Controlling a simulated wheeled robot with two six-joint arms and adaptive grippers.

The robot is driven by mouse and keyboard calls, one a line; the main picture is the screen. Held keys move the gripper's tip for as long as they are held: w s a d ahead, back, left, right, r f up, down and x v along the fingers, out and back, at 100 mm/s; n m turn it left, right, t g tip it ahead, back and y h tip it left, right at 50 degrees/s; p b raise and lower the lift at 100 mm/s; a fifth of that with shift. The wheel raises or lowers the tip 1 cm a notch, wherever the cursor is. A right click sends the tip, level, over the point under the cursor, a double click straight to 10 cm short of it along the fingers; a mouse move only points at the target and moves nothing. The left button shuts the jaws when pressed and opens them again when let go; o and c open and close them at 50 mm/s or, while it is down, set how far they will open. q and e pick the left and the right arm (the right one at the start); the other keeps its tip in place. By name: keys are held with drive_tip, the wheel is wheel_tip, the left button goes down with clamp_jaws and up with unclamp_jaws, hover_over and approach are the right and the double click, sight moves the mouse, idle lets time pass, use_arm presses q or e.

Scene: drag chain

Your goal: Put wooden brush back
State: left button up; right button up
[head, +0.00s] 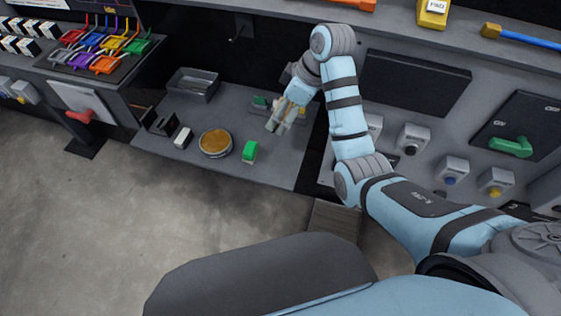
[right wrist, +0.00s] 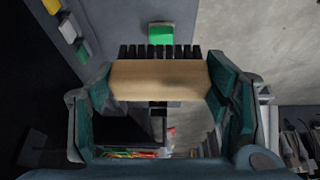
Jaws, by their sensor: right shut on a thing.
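The wooden brush (right wrist: 158,80) shows in the right wrist view as a pale wooden block with a row of black bristles along its far side. My right gripper (head: 280,122) is shut on it, with one finger at each end of the wood. In the head view this gripper hangs over the right part of the grey shelf, and I cannot make out the brush there. My left gripper is not in view.
The grey shelf (head: 232,178) holds a green block (head: 250,151), a round tin (head: 215,143), a white block (head: 183,137), a black holder (head: 163,122) and a metal tray (head: 193,85). A control panel with several buttons stands right of my arm. The shelf's front strip is clear.

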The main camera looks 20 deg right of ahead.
drive_tip(key=f+b, duration=0.1)
drive_tip(key=f, duration=0.1)
drive_tip(key=f+b, duration=0.1)
drive_tip(key=f, duration=0.1)
drive_tip(key=shift+w+f, duration=0.2)
drive_tip(key=shift+f, duration=0.05)
wheel_tip(320, 180, down, 15)
drive_tip(key=b, duration=0.2)
drive_tip(key=shift+f+b, duration=0.15)
drive_tip(key=shift+b, duration=0.15)
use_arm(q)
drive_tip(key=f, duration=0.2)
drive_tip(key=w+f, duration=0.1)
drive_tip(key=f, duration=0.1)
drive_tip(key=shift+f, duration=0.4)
use_arm(e)
drive_tip(key=o, duration=1.2)
use_arm(q)
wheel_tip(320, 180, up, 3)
drive_tip(key=p, duration=0.3)
use_arm(e)
drive_tip(key=v, duration=1.2)
